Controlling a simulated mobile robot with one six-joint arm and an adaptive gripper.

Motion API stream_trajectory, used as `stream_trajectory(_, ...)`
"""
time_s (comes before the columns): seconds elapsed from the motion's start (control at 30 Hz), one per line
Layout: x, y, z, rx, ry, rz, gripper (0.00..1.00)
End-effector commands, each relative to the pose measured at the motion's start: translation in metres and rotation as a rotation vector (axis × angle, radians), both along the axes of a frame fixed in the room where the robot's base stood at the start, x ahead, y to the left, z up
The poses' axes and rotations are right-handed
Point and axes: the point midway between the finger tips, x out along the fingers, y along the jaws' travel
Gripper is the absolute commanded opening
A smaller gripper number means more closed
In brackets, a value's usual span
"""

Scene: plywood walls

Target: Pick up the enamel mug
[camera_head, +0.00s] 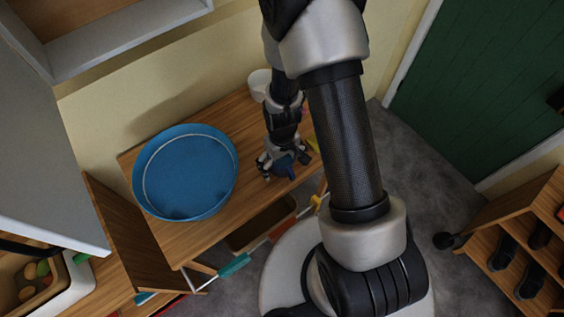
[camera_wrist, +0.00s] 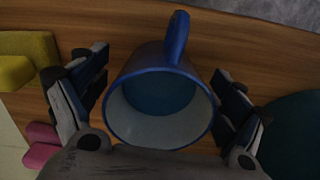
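The enamel mug (camera_wrist: 160,105) is blue outside with a pale inside. In the wrist view its open mouth faces the camera and its handle points to the top of the picture. My gripper (camera_wrist: 160,110) has one finger on each side of the mug, with the fingers spread; a gap shows on the left, while the right finger is close to the mug's wall. In the head view my gripper (camera_head: 283,168) is low over the wooden table, and the blue mug (camera_head: 286,171) is partly hidden by it.
A large round blue tub (camera_head: 186,172) stands on the table (camera_head: 205,238) left of my gripper. A white bowl (camera_head: 259,84) is behind my arm. Yellow (camera_wrist: 16,72) and pink (camera_wrist: 43,144) things lie left of the mug in the wrist view. A wooden shelf (camera_head: 507,215) stands at right.

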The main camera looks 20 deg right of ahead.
Motion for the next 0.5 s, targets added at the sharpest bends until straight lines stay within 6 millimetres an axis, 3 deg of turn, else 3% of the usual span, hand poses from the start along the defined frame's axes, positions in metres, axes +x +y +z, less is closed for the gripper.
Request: stream_trajectory(0.5,-0.0001,0.0001,0.0002,0.0,0.0,0.0,0.53)
